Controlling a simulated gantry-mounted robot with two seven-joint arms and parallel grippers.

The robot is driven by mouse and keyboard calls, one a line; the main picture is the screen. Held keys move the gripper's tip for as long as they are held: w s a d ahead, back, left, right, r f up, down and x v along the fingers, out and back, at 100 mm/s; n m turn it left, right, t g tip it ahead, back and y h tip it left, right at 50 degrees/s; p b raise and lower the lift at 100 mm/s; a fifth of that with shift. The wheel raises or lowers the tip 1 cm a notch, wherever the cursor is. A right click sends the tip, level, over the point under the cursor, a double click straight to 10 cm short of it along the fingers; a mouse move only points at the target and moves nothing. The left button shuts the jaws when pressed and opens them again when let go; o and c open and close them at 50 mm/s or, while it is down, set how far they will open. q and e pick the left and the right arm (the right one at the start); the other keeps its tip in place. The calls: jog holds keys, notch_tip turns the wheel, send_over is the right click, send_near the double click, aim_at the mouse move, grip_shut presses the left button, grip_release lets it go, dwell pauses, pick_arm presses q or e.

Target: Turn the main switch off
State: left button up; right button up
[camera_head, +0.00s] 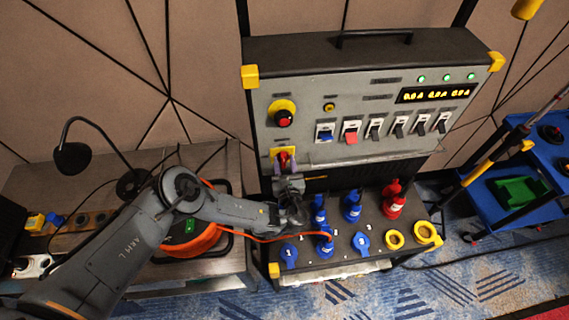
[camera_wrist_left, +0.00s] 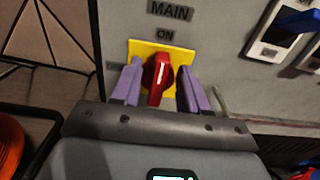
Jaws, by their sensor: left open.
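The main switch is a red rotary handle on a yellow plate, low on the left of the grey panel (camera_head: 340,150). In the head view the red handle (camera_head: 284,158) shows just above my left gripper (camera_head: 286,167). In the left wrist view the red handle (camera_wrist_left: 157,78) points roughly up and down, under the labels MAIN and ON. The purple fingers of my left gripper (camera_wrist_left: 163,85) are open, one on each side of the handle, with gaps visible. My right gripper is not in view.
The panel also carries a red button on yellow (camera_head: 284,117), several breakers (camera_head: 376,129) and a lit display (camera_head: 434,93). Blue plugs (camera_head: 352,206) and a red plug (camera_head: 393,200) stand on the shelf below. An orange cable reel (camera_head: 196,240) sits on the left bench.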

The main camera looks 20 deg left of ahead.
pick_arm(q)
grip_shut()
